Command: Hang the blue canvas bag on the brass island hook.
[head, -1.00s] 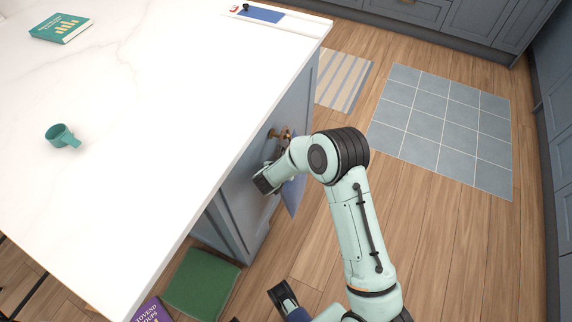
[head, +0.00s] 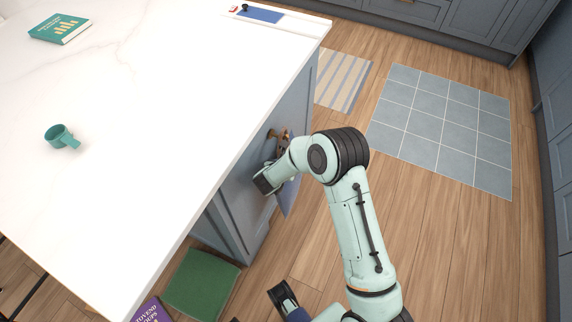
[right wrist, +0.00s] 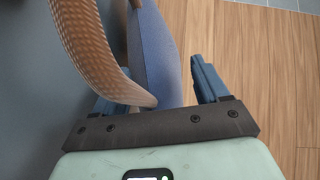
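The blue canvas bag (head: 288,198) hangs against the island's side, mostly behind my right arm in the head view. In the right wrist view the blue bag (right wrist: 153,55) hangs below a thick brown woven strap (right wrist: 88,50). The brass hook (head: 273,133) is on the island panel just above the bag. The strap is close to it, but I cannot tell whether it rests over the hook. My right gripper (right wrist: 160,92) has its blue fingers wide apart, with the strap and bag fabric between them and a gap beside the right finger.
The white island top (head: 170,100) carries a teal cup (head: 60,137) and a book (head: 60,29). A green cushion (head: 202,283) and a purple book (head: 152,311) lie lower left. Wooden floor right of the island is open, with a striped mat (head: 343,80) and blue tiles (head: 440,125).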

